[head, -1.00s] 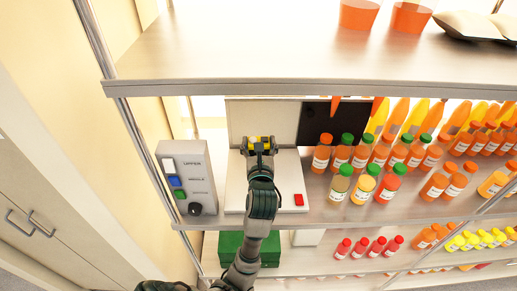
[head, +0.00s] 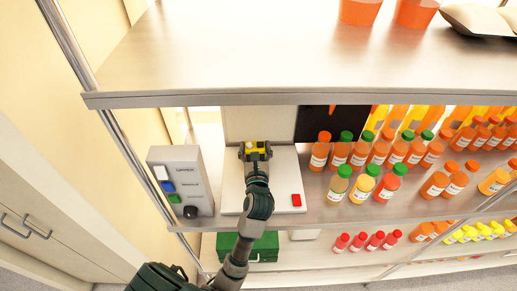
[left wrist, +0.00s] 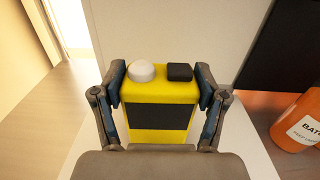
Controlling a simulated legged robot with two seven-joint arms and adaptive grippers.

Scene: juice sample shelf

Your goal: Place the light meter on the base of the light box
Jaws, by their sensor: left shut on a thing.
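The light meter (left wrist: 160,90) is a yellow block with a dark panel, a white dome and a black square on its top. My left gripper (left wrist: 160,95) is shut on it, one finger on each side, in the left wrist view. In the head view the light meter (head: 254,147) shows small and yellow in the left gripper (head: 255,151). It is over the white base of the light box (head: 275,195), near the back panel (head: 260,123). I cannot tell whether its underside touches the base. My right gripper is not in view.
A grey control box (head: 185,178) with buttons and a knob stands left of the light box. A red block (head: 296,199) sits at the base's right. Juice bottles (head: 340,183) crowd the shelf further right. An upper shelf (head: 290,97) overhangs.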

